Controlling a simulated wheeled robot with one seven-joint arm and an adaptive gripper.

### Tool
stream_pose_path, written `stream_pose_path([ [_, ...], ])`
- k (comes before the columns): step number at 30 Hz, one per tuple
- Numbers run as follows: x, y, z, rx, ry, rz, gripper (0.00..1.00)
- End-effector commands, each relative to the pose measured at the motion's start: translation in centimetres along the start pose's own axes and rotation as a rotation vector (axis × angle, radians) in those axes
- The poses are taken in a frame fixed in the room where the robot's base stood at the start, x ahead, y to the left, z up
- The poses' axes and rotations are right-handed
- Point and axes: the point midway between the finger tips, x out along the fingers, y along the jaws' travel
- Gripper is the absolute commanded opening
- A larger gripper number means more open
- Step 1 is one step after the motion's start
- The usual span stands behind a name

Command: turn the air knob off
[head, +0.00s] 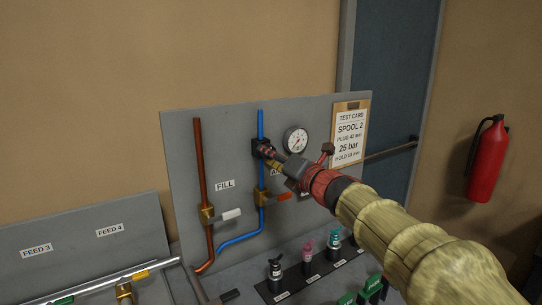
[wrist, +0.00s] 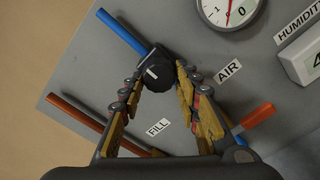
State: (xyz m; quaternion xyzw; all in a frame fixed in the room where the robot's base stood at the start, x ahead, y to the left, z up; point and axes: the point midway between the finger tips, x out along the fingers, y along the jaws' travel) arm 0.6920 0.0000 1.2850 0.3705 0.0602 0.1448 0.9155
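The air knob (wrist: 155,72) is a black round knob with a short white mark on its face. It sits on the blue pipe (head: 260,125) of the grey panel. The AIR label (wrist: 228,70) is beside it in the wrist view and mostly hidden in the head view. My gripper (wrist: 159,70) points at the panel with one fingertip on each side of the knob. Both tips appear to touch its sides. In the head view, my gripper (head: 266,151) covers most of the knob.
A pressure gauge (head: 295,139) is just right of the knob. Lower are a white-handled valve (head: 230,214) on the copper pipe and an orange-handled lever (wrist: 257,115). A test card (head: 350,136) hangs right.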

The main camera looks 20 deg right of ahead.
Motion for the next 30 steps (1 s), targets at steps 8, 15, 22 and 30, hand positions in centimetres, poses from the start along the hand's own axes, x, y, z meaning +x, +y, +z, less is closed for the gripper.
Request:
stream_pose_path([
  [8, 0.0, 0.1, 0.1, 0.001, -0.002, 0.001, 0.48],
  [15, 0.0, 0.1, 0.1, 0.001, -0.002, 0.001, 0.48],
  [22, -2.0, 0.1, 0.3, -0.001, -0.005, 0.0, 0.48],
  [30, -7.4, 0.1, 0.3, -0.001, -0.006, -0.001, 0.48],
])
